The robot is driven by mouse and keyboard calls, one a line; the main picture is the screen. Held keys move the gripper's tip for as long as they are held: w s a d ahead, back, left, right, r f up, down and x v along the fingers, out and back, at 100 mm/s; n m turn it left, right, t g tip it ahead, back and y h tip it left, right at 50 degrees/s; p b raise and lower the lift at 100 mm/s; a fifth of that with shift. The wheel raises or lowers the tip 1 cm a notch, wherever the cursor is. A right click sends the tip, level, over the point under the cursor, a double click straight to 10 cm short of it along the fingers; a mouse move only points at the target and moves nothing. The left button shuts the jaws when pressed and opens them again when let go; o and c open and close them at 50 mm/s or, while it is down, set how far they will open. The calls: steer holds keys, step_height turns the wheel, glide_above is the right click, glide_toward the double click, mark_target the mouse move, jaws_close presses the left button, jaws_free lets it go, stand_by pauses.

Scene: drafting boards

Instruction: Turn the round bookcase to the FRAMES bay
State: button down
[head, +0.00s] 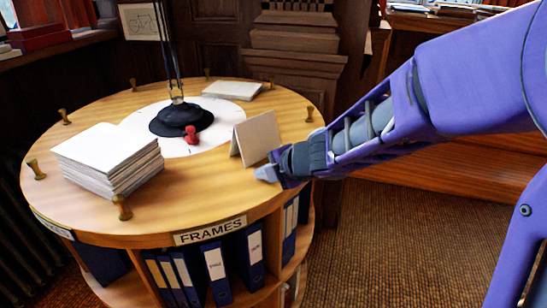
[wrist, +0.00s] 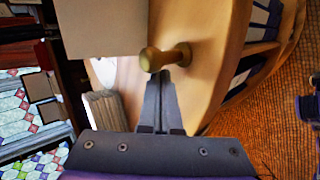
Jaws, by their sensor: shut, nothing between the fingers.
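The round bookcase (head: 190,225) has a light wooden top with several small brass knobs along its rim. A FRAMES label (head: 210,231) is on its near side, right of the front middle, above a bay of blue binders (head: 215,270). My gripper (head: 265,173) is at the right of the top, beside a folded card. In the wrist view its fingers (wrist: 166,78) are shut and empty, with their tips at a brass knob (wrist: 165,58). I cannot tell whether they touch it. In the head view my gripper seems to hide that knob.
On the top are a paper stack (head: 108,160), the folded card (head: 256,138), a black lamp base (head: 181,120) with a red item, and a thin pad (head: 231,90). Another label (head: 52,224) shows at the left. Carpet (head: 400,240) is clear on the right.

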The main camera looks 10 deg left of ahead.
steer(key=shift+w+d, duration=0.45)
steer(key=shift+w, duration=0.1)
steer(key=shift+w+d+r+p, duration=0.15)
steer(key=shift+w+d+p, duration=0.3)
steer(key=shift+w+p, duration=0.35)
steer(key=shift+w+d+n, duration=0.1)
steer(key=shift+w+n, duration=0.05)
steer(key=shift+n, duration=0.15)
steer(key=shift+s+a+r+p, duration=0.35)
steer(key=shift+s+r+p, duration=0.2)
steer(key=shift+s, duration=0.05)
step_height(320, 180, up, 3)
steer(key=p, duration=0.3)
steer(key=shift+r+p, duration=0.4)
steer(key=shift+r, duration=1.9)
